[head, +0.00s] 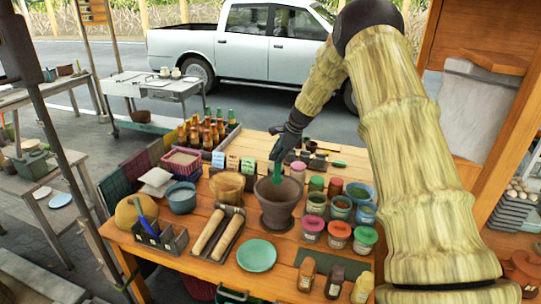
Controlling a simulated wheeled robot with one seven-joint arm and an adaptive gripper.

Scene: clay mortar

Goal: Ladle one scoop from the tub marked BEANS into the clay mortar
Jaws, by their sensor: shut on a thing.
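My gripper (281,150) is dark and shut on a green ladle (277,172). The ladle points down over the brownish-grey clay mortar (277,214) near the middle of the table. Its lower end overlaps the mortar's opening; I cannot tell how deep it sits or whether it holds anything. Small tubs with coloured rims, such as a pink one (312,229) and an orange one (338,235), stand to the right of the mortar. No marking is legible, so I cannot tell which tub is marked BEANS.
A tan bowl (226,188) stands left of the mortar. In front are a tray with wooden rollers (212,233) and a teal plate (257,256). Small bottles (335,281) stand at the front right. Little cards (233,162) and brown bottles (208,132) are behind.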

